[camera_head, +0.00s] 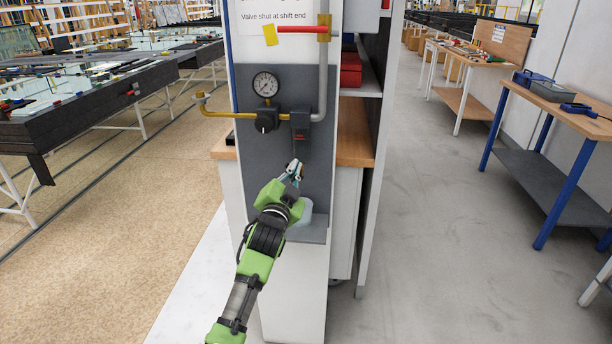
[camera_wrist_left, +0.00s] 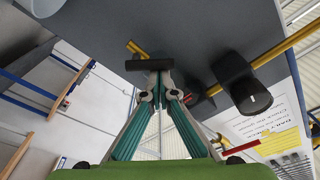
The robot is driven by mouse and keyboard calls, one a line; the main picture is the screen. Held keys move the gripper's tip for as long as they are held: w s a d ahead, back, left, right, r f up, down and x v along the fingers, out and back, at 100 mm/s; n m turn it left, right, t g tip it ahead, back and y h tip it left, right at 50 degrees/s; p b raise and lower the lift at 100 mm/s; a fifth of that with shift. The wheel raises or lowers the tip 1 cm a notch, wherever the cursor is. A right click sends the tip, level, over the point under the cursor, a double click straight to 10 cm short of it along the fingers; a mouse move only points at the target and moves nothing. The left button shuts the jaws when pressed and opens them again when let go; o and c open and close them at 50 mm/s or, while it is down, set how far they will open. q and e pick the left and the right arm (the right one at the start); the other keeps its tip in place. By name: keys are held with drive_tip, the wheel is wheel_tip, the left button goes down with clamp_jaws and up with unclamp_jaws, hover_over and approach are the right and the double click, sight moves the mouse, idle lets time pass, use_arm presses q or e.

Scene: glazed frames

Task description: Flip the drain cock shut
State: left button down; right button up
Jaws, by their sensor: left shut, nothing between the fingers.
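A dark block (camera_head: 300,122) with a small red mark low on its front is mounted on the grey panel (camera_head: 320,160), at the right end of the yellow pipe (camera_head: 217,113). I cannot clearly make out a separate drain cock lever on it. My left gripper (camera_head: 295,167) is below this block, in front of the panel, shut and empty. In the left wrist view the closed fingertips (camera_wrist_left: 158,78) point up at a dark bar (camera_wrist_left: 150,65); I cannot tell whether they touch it. A red lever (camera_head: 297,29) sits crosswise on the vertical grey pipe (camera_head: 324,75). My right gripper is not in view.
A black knob (camera_head: 266,120) sits left of the block, under a round gauge (camera_head: 265,84). A pale round vessel (camera_head: 305,208) stands on the ledge (camera_head: 308,234) beneath, partly hidden by my arm. A shelf with a red box (camera_head: 350,70) is at the right. The floor beside is clear.

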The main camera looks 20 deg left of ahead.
use_arm(q)
drive_tip(key=n, duration=0.2)
drive_tip(key=a+f+n+y, duration=0.1)
drive_tip(key=n, duration=0.2)
drive_tip(key=n+b, duration=0.1)
drive_tip(key=n, duration=0.2)
drive_tip(key=shift+s+a+f, duration=0.25)
drive_tip(key=shift+a+f, duration=0.05)
drive_tip(key=shift+a, duration=0.1)
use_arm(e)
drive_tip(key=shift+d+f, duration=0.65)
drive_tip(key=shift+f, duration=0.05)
use_arm(q)
drive_tip(key=shift+f, duration=0.15)
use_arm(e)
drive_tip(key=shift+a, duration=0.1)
use_arm(q)
wheel_tip(320, 180, up, 4)
drive_tip(key=p, duration=0.3)
drive_tip(key=b+v, duration=0.2)
drive_tip(key=v, duration=0.7)
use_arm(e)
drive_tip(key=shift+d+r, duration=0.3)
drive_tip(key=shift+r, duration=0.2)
